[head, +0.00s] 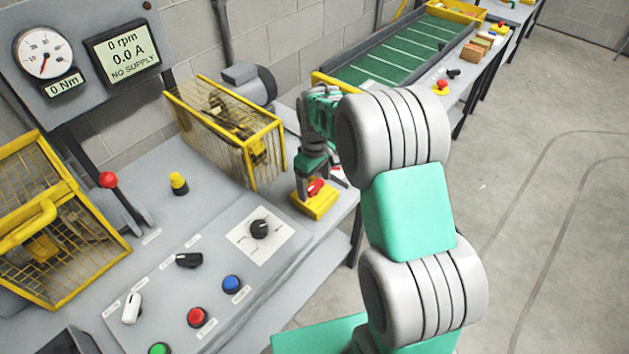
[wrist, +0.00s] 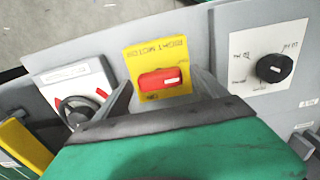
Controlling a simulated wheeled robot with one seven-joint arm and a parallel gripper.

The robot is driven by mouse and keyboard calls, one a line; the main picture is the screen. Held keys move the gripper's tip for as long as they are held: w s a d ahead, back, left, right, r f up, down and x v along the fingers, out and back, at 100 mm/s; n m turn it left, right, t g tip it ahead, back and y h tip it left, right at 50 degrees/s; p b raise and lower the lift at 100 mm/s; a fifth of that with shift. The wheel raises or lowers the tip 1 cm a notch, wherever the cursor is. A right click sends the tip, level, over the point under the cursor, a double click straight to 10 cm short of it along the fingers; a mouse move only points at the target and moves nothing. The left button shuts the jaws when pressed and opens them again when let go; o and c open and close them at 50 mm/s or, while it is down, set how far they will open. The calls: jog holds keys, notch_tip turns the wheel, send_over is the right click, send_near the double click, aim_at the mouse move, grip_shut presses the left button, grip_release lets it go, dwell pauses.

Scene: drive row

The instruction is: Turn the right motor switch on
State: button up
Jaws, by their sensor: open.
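The right motor switch is a red rotary handle (head: 315,187) on a yellow box (head: 318,206) at the bench's right end in the head view. In the wrist view the red handle (wrist: 160,79) lies crosswise on a yellow plate (wrist: 143,54) lettered "RIGHT MOTOR", as far as I can read it. A pale mark shows near the handle's right end. My gripper (head: 322,178) is just over the switch, pointing down. In the wrist view my gripper (wrist: 164,92) is open, one finger on each side of the handle. I cannot tell whether they touch it.
A black knob on a white plate (head: 262,248) is left of the switch in the head view. A yellow mesh guard (head: 228,130) stands behind. The display (head: 122,50) reads 0 rpm, 0.0 A, NO SUPPLY. The wrist view shows another red-and-black rotary switch (wrist: 78,110).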

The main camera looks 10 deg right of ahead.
jog(key=shift+f, duration=0.2)
jog(key=c, duration=1.4)
